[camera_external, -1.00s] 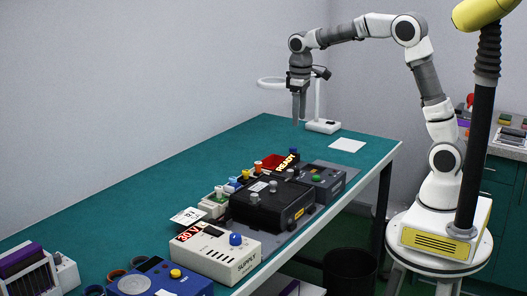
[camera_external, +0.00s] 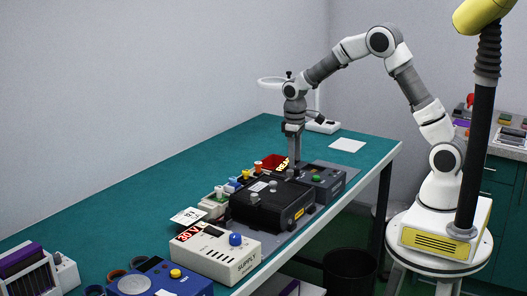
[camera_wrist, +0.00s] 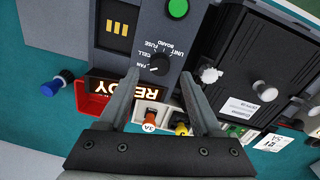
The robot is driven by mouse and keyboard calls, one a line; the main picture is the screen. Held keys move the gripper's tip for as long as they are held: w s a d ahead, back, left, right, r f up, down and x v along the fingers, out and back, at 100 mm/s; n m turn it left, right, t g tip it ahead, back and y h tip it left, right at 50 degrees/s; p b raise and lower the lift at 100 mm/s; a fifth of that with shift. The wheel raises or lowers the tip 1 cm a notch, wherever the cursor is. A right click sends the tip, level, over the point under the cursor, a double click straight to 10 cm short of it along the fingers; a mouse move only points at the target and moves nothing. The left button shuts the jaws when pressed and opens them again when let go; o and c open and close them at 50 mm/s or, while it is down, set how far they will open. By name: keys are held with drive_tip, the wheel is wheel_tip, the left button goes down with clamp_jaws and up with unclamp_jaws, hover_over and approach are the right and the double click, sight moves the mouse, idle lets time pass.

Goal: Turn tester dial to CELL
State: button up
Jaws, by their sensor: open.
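The tester (camera_external: 328,182) is a dark grey-blue box with a green button, at the far end of the row on the bench. In the wrist view, its black dial (camera_wrist: 159,67) sits among the labels FAN, CELL, UNIT FUSE and BOARD. A light mark shows on the dial's FAN side, but it is too small to read surely. My gripper (camera_wrist: 158,75) is open and empty, pointing down, with one fingertip on each side of the dial in the picture. I cannot tell whether they touch it. In the external view, my gripper (camera_external: 295,163) hides the dial.
A lit READY sign (camera_wrist: 130,89) and a red bin (camera_wrist: 92,104) are close beside the fingers. A black case (camera_external: 270,203) with metal knobs adjoins the tester. A white supply (camera_external: 215,252) stands nearer. The bench's left side (camera_external: 190,172) is clear.

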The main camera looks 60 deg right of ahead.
sight(295, 171)
drive_tip(key=shift+f, duration=1.45)
drive_tip(key=shift+c, duration=0.3)
clamp_jaws()
